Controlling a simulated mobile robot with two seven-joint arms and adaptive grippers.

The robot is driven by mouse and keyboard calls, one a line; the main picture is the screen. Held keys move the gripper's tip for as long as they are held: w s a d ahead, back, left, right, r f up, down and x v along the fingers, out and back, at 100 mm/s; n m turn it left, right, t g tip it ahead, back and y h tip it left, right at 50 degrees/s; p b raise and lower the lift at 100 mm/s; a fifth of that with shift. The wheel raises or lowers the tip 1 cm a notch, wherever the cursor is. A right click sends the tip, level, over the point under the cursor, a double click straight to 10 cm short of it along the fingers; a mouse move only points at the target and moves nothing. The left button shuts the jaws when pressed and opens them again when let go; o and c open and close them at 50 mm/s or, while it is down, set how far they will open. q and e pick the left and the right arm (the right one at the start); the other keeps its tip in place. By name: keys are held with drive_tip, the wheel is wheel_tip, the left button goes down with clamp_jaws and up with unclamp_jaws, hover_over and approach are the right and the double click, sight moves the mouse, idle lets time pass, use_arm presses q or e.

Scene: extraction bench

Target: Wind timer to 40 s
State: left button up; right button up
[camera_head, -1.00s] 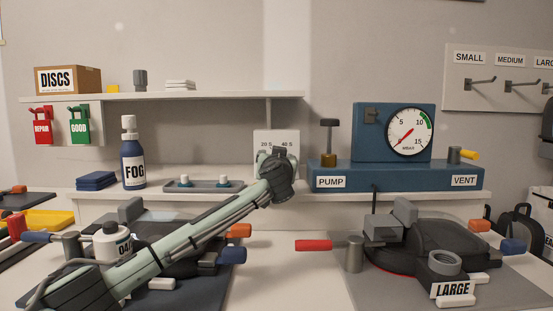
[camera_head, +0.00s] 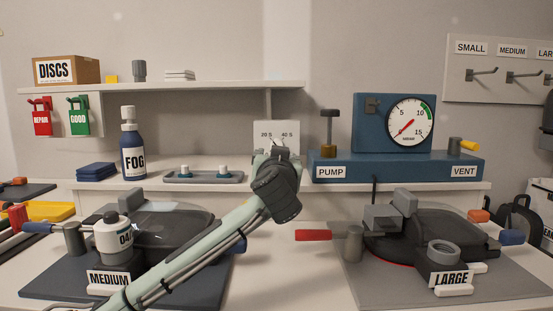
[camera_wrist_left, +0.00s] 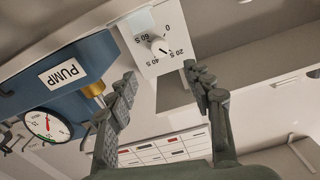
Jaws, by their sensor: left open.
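The dark mark on the knob is too small to read surely. My left gripper (camera_head: 276,148) is in front of the timer. In the left wrist view its fingers (camera_wrist_left: 160,72) are apart, with nothing between them, and the knob lies beyond the tips. My right gripper is not in view.
The blue pump unit (camera_head: 400,171) with gauge (camera_head: 410,121) stands close right of the timer. The upper shelf (camera_head: 200,88) runs above.

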use_arm(q)
drive_tip(key=w+n, duration=0.1)
drive_tip(key=w, duration=0.2)
drive_tip(key=w+n, duration=0.1)
drive_tip(key=w, duration=0.2)
drive_tip(key=shift+n, duration=0.4)
drive_tip(key=w, duration=0.5)
drive_tip(key=shift+w, duration=0.85)
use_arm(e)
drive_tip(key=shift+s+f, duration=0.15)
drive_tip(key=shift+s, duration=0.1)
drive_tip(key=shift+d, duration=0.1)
use_arm(q)
drive_tip(key=c, duration=0.9)
drive_tip(key=shift+c, duration=1.2)
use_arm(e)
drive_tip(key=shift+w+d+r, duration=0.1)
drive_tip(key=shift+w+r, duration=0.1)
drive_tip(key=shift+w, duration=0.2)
